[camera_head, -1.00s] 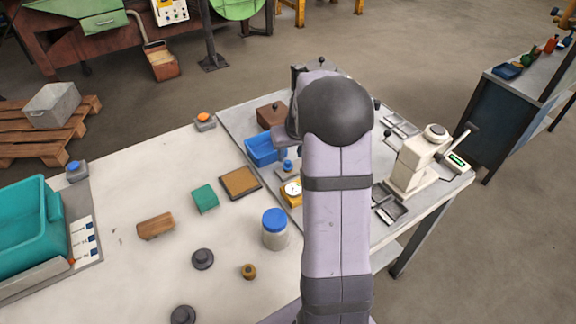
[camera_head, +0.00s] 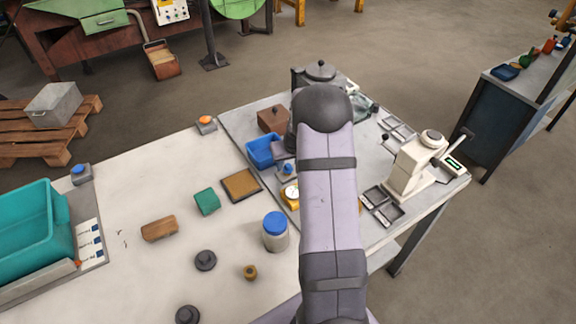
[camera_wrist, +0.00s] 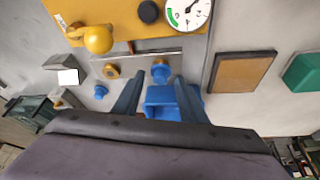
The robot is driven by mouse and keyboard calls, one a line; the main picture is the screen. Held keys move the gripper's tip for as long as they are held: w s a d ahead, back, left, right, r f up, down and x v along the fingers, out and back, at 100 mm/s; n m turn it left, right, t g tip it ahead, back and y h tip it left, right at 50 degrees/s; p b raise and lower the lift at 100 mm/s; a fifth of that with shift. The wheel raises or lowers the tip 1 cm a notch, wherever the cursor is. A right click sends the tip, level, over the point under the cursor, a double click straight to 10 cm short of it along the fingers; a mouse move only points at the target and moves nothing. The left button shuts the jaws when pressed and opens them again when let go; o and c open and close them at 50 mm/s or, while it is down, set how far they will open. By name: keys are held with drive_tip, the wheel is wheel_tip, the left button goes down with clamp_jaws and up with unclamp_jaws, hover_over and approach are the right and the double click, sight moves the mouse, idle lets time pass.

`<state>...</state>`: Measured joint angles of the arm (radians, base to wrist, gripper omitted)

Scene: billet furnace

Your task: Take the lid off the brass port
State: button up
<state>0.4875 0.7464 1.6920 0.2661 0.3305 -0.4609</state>
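No port with a lid is clearly identifiable. A blue knob-like piece (camera_wrist: 161,72) shows between the fingertips of my gripper (camera_wrist: 160,80); contact cannot be told. The dark fingers are apart, with a blue bin (camera_wrist: 160,98) seen beyond them. In the head view my arm hides the gripper; the blue piece (camera_head: 287,170) shows left of the arm. A small brass knob-shaped piece (camera_head: 250,272) lies on the near bench.
A yellow gauge block (camera_head: 290,193) stands close to my arm; its dial (camera_wrist: 188,12) shows in the wrist view. A blue-lidded jar (camera_head: 275,232), brown board (camera_head: 240,185) and green block (camera_head: 207,202) are left of my arm. A white press (camera_head: 415,165) stands right.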

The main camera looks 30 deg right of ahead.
sight(289, 166)
drive_tip(key=shift+w+f, duration=0.1)
drive_tip(key=shift+f, duration=0.15)
clamp_jaws()
drive_tip(key=shift+r, duration=0.15)
wheel_tip(289, 166, up, 10)
drive_tip(key=b, duration=0.3)
drive_tip(key=w+d+f+b, duration=0.2)
drive_tip(key=w+d+f, duration=0.1)
drive_tip(key=w+d, duration=0.5)
drive_tip(key=shift+w+d+b, duration=0.25)
drive_tip(key=shift+d+b, duration=0.1)
drive_tip(key=shift+d, duration=0.25)
